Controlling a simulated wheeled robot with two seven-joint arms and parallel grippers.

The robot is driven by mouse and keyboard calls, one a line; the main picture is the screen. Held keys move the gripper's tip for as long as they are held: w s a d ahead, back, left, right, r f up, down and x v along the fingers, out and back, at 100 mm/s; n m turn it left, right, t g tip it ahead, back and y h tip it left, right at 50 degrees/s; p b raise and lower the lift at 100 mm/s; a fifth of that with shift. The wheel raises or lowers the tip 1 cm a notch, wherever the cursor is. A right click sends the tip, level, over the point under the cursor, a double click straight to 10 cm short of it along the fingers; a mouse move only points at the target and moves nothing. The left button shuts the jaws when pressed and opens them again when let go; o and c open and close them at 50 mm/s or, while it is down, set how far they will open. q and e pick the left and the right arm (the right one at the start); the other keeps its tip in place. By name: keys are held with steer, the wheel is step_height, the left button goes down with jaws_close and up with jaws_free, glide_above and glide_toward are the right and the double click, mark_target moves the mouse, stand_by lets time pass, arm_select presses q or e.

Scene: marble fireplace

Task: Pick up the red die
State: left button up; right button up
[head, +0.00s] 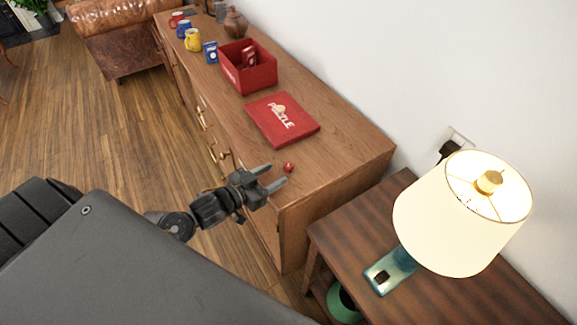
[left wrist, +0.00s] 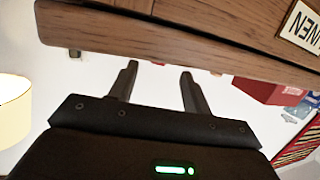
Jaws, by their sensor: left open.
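The red die (head: 289,167) is a small red cube on the wooden cabinet top, near its front edge at the near end. My left gripper (head: 278,174) is open, its two fingers pointing toward the die, with the tips just short of it in the head view. In the left wrist view the open fingers (left wrist: 159,68) have nothing held between them. A tiny reddish spot shows near the gap there, but I cannot tell if it is the die. My right gripper is not in view.
On the cabinet (head: 345,150) lie a red puzzle box (head: 270,128) and an open red box (head: 235,78), with mugs (head: 193,40) and a brown teapot (head: 236,22) farther back. A lit lamp (head: 445,215) stands on a side table (head: 490,295) at right. The cabinet top around the die is clear.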

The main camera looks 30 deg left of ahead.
mark_target(285, 169)
arm_select(q)
steer(key=shift+w+d, duration=0.1)
steer(key=shift+w, duration=0.1)
steer(key=p+x, duration=0.1)
steer(key=x, duration=0.3)
steer(key=shift+w+d+f, duration=0.15)
steer(key=shift+w+f, duration=0.05)
steer(key=shift+w, duration=0.1)
jaws_close()
